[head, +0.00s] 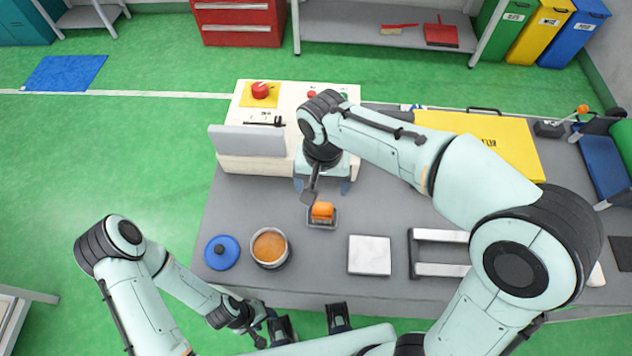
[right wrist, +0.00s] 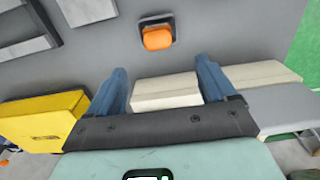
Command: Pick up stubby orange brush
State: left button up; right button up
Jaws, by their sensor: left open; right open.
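The stubby orange brush (head: 322,209) sits in a small dark holder (head: 321,224) on the grey table, with its orange top showing. It also shows in the right wrist view (right wrist: 157,39), beyond the fingertips and between their lines. My right gripper (head: 322,187) is open and empty above the table, just behind the brush in the head view and apart from it. Its two blue fingers also show in the right wrist view (right wrist: 162,76). My left gripper (head: 262,326) is low at the table's front edge, open, partly hidden and away from the brush.
A pot of orange-brown contents (head: 270,246) and a blue lid (head: 222,252) stand left of the brush. A white block (head: 369,255) and a grey rack (head: 436,236) are to the right. A cream machine (head: 240,165) with a red button stands behind; a yellow case (head: 490,135) lies back right.

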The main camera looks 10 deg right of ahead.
aim_at(323, 206)
jog(key=f, duration=0.5)
jog(key=f+b, duration=0.1)
jog(key=f, duration=0.1)
jog(key=shift+s+f, duration=0.3)
jog(key=f, duration=0.2)
jog(key=f+b, duration=0.1)
jog(key=f, duration=0.2)
jog(key=shift+w+d+f, duration=0.1)
jog(key=shift+d+f, duration=0.1)
jog(key=shift+f, duration=0.15)
pick_arm(q)
jog(key=shift+s+f, duration=0.3)
jog(key=shift+f, duration=0.3)
jog(key=shift+s+f, duration=0.3)
jog(key=shift+f, duration=0.3)
pick_arm(e)
jog(key=c, duration=1.1)
